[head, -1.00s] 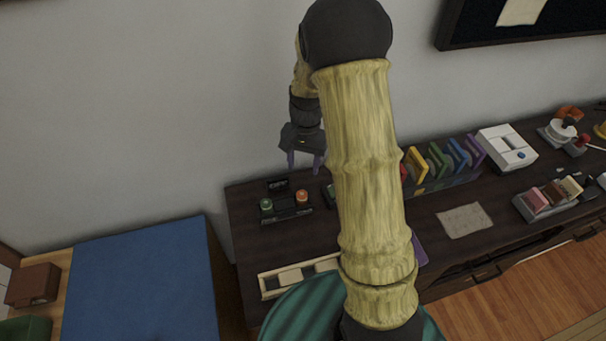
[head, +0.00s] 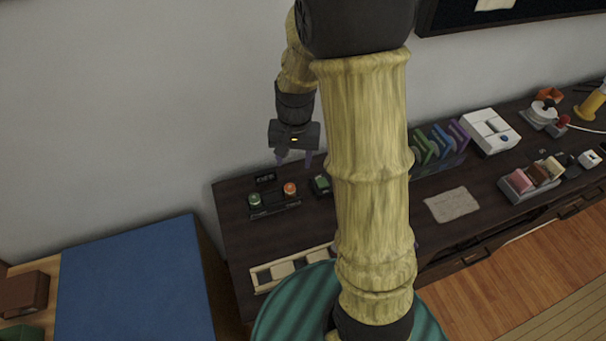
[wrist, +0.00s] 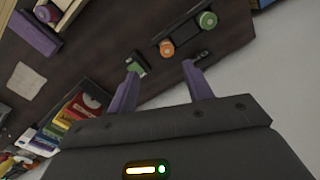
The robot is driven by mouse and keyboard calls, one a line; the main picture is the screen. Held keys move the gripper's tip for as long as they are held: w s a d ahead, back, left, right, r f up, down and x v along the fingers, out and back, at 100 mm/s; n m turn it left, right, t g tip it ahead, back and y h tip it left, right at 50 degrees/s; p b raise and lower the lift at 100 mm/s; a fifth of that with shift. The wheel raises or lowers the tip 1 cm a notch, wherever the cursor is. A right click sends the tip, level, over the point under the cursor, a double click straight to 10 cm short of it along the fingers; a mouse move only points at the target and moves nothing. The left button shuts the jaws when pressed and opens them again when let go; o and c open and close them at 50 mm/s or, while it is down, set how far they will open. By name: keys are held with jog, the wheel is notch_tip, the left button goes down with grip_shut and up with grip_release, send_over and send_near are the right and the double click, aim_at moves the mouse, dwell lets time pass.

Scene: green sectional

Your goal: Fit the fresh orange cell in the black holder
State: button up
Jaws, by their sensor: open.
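A round orange-topped cell (head: 290,188) and a green-topped cell (head: 254,198) stand at the two ends of a low black holder (head: 275,209) on the dark desk. In the wrist view the orange cell (wrist: 167,48), the green cell (wrist: 208,20) and the holder (wrist: 184,32) lie beyond my fingers. I cannot tell how firmly the orange cell is seated. My gripper (head: 295,159) is open and empty above the back of the desk, pointing down. Its purple fingers also show apart in the wrist view (wrist: 160,66), with nothing between them.
A small green-and-black block (head: 320,185) sits right of the holder. A small dark sign (head: 265,178) stands behind it. A pale compartment tray (head: 262,283) is at the desk's front. Colored upright pieces (head: 430,143) stand right of my arm. The wall is close behind.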

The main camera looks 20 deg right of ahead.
jog(key=s+r+n+t, duration=0.2)
jog(key=s+r+n, duration=0.1)
jog(key=s, duration=0.7)
jog(key=shift+s+a+r+n+t, duration=0.15)
jog(key=shift+a+r+n+t, duration=0.2)
jog(key=shift+n, duration=0.45)
jog(key=shift+r, duration=0.1)
jog(key=p+v, duration=0.2)
jog(key=w+p+v, duration=0.1)
jog(key=p+v, duration=0.2)
jog(key=shift+w+r, duration=0.1)
jog(key=shift+r, duration=0.1)
